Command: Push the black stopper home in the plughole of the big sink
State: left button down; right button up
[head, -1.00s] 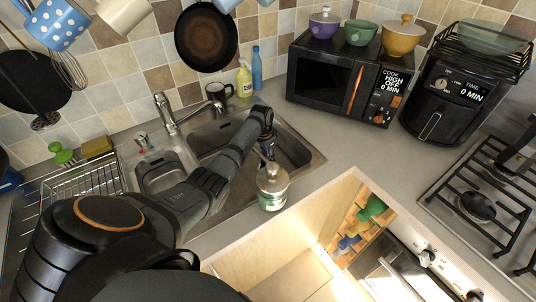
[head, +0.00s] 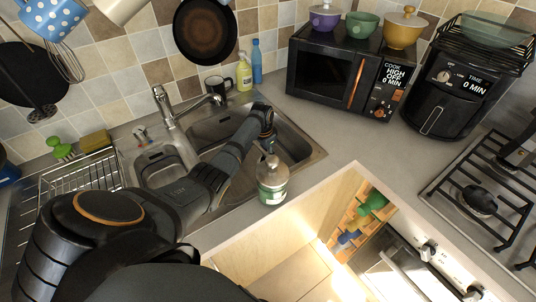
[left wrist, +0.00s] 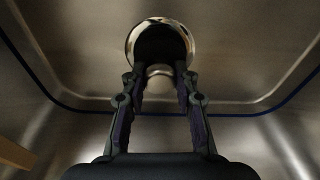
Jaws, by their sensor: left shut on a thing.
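The big sink (head: 308,156) is a steel basin right of the tap. My left gripper (head: 268,146) reaches down into it, its tips partly hidden behind the soap bottle. In the left wrist view, my left gripper (left wrist: 160,82) has its fingertips at the near side of a chrome plughole ring (left wrist: 132,40). It is shut on the black stopper (left wrist: 160,42), which shows as a dark disc inside the ring. A pale, shiny round part shows between the fingertips. How deep the stopper sits I cannot tell. My right gripper is not in view.
A soap bottle (head: 272,182) stands at the front rim of the sink, close to my left arm. The tap (head: 172,105) rises behind the basins. A dark mug (head: 217,88) stands behind the sink.

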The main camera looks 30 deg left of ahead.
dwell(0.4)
pick_arm(q)
jog(key=shift+p, duration=0.65)
dwell(0.6)
jog(key=shift+f+b, duration=0.8)
jog(key=shift+f, duration=0.2)
jog(key=c, duration=0.9)
grip_release()
jog(key=shift+c, duration=0.2)
jog(key=r, duration=0.4)
jog(key=s+r, duration=0.1)
jog(key=r, duration=0.7)
jog(key=shift+s+a, duration=0.2)
jog(key=shift+a, duration=0.05)
jog(key=shift+s+f, duration=0.1)
